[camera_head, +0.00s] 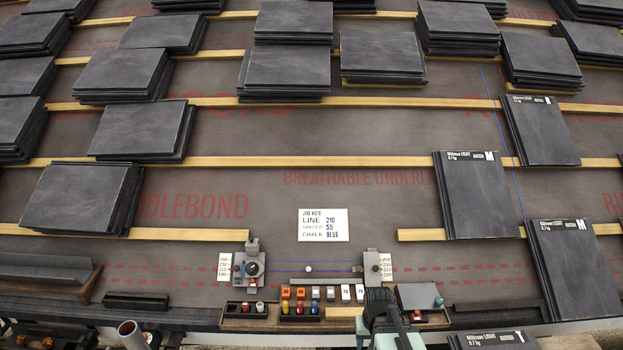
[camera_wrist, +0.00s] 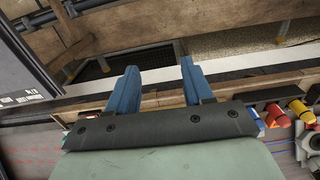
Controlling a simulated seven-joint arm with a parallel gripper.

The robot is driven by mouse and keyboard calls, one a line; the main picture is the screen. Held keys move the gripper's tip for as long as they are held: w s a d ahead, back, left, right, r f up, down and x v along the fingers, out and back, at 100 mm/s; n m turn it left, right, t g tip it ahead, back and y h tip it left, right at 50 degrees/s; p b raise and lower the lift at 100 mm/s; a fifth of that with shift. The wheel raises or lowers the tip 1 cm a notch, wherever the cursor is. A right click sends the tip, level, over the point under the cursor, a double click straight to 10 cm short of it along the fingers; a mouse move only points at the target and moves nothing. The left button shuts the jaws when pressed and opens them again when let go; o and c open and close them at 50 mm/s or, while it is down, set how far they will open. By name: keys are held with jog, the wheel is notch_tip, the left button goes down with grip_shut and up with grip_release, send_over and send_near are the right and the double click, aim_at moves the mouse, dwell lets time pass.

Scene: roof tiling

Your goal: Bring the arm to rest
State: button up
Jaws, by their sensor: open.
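My gripper (camera_wrist: 158,68) shows in the wrist view with its two blue fingers apart and nothing between them. It hangs over the wooden ledge along the roof's lower edge. In the head view my arm's dark end and pale green link are at the bottom, right of centre. The fingertips cannot be made out there.
A tool tray (camera_head: 240,323) with coloured pieces lies left of my arm. Two gauge blocks, left (camera_head: 250,265) and right (camera_head: 374,267), stand behind it with a blue line between them. A job note (camera_head: 323,225) lies farther up. Slate stacks (camera_head: 82,198) cover the battens.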

jog(key=s+f+g, duration=0.3)
jog(key=s+f, duration=0.7)
jog(key=s, duration=0.4)
jog(key=s+f+g, duration=0.3)
jog(key=s+f, duration=0.7)
jog(key=s, duration=0.5)
jog(key=shift+s+f+g, duration=0.25)
jog(key=shift+g, duration=0.15)
